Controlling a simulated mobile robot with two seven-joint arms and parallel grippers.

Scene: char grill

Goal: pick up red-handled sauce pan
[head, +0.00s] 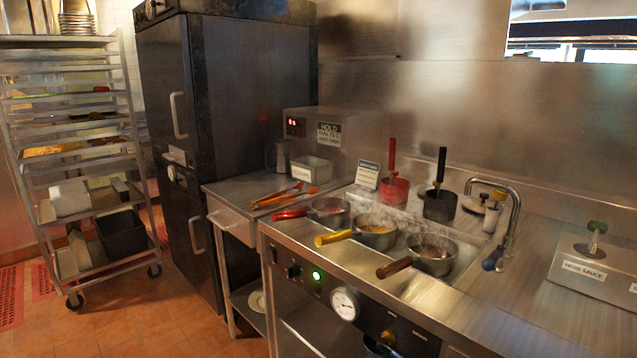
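The red-handled sauce pan (328,212) sits at the left end of the steaming steel well on the counter. Its red handle (289,214) points left over the counter's front edge. A yellow-handled pan (375,232) stands just right of it, and a brown-handled pan (431,255) stands further right. Neither of my grippers shows in the head view.
Orange-handled tongs (285,196) lie on the side table (230,188) left of the pan. A red pot (394,189) and a black pot (439,204) with upright handles stand behind. A faucet (512,215) rises at the right. Tiled floor in front is clear.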

